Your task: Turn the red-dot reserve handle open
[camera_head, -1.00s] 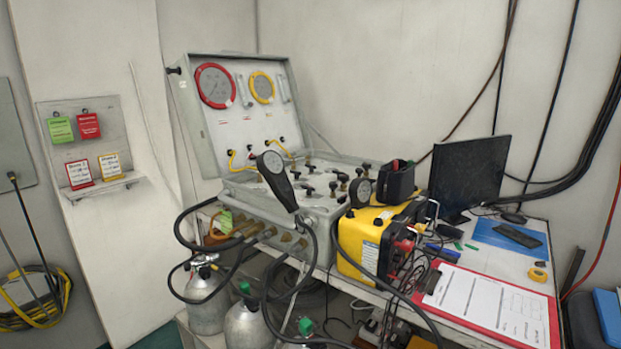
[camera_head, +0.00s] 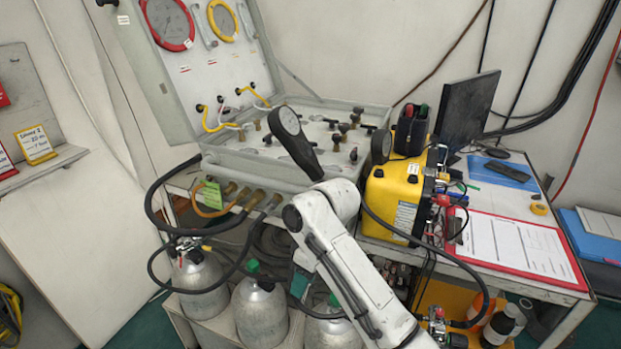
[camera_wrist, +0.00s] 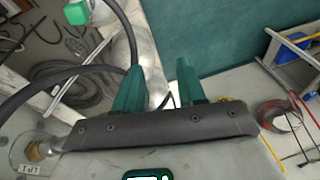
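The grey diver air panel (camera_head: 205,80) has its lid up, with a red-rimmed gauge (camera_head: 167,22) and a yellow-rimmed gauge (camera_head: 223,20). Several small black valve handles (camera_head: 345,128) stand on its flat deck. I cannot make out a red dot on any of them. My white arm rises in front of the panel and bends down. My gripper's green part (camera_head: 300,285) shows partly behind the arm, low near the cylinders. In the wrist view my gripper (camera_wrist: 158,85) has two green fingers spread apart, with nothing held between them.
Several grey cylinders (camera_head: 258,312) with green knobs stand below the panel. Black hoses (camera_head: 150,205) loop in front. A yellow case (camera_head: 392,195), a red clipboard (camera_head: 515,240) and a monitor (camera_head: 465,110) are on the right.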

